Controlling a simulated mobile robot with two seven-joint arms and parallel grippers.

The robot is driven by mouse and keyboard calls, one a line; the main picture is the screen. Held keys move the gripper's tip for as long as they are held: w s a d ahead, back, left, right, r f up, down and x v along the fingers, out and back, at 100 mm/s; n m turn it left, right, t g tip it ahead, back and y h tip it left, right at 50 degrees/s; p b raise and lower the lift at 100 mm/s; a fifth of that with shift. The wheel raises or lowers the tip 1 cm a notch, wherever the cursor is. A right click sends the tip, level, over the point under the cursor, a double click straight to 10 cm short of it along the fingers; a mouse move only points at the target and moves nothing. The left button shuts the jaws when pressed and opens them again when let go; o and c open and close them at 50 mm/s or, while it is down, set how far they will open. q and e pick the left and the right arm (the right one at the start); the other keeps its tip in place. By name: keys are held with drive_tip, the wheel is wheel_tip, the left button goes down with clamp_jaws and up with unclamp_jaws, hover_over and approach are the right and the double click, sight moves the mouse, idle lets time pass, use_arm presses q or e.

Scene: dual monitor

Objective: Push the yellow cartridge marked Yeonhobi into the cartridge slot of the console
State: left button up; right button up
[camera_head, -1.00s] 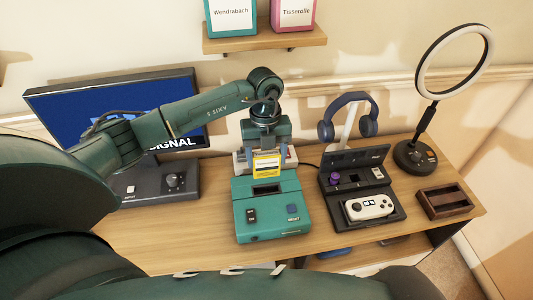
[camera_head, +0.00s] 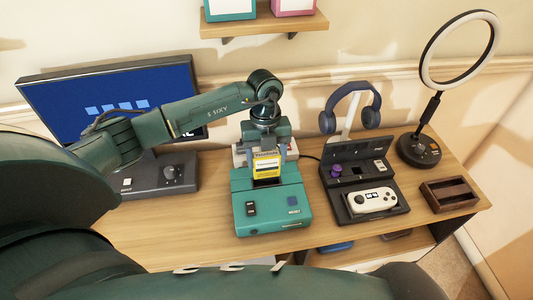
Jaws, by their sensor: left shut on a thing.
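The teal console (camera_head: 270,211) stands on the desk with its dark cartridge slot (camera_head: 268,182) on top. The yellow cartridge (camera_head: 267,164) is upright, with a white label too small to read clearly. My left gripper (camera_head: 267,151) is shut on the cartridge from above. The cartridge's lower end is at the slot's opening; I cannot tell how deep it sits. My right gripper is not in view.
A monitor (camera_head: 95,95) stands at left with a dark control box (camera_head: 165,177) before it. Right of the console are an open black case with a white controller (camera_head: 371,200), blue headphones (camera_head: 349,105), a ring light (camera_head: 424,108) and a wooden tray (camera_head: 449,195).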

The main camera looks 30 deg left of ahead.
sight(267, 170)
use_arm(q)
drive_tip(key=shift+f+b, duration=0.45)
drive_tip(key=shift+f, duration=0.5)
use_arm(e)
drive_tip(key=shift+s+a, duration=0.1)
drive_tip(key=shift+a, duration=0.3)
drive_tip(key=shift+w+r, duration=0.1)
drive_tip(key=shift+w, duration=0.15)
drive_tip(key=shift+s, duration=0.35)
use_arm(q)
drive_tip(key=shift+f, duration=0.3)
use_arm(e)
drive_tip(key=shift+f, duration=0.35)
use_arm(q)
drive_tip(key=shift+f+b, duration=0.35)
drive_tip(key=shift+f, duration=0.15)
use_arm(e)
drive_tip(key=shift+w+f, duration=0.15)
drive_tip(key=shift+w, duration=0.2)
use_arm(q)
drive_tip(key=shift+f+b, duration=0.7)
drive_tip(key=shift+f, duration=0.35)
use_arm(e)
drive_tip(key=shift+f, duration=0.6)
use_arm(q)
drive_tip(key=o, duration=1.1)
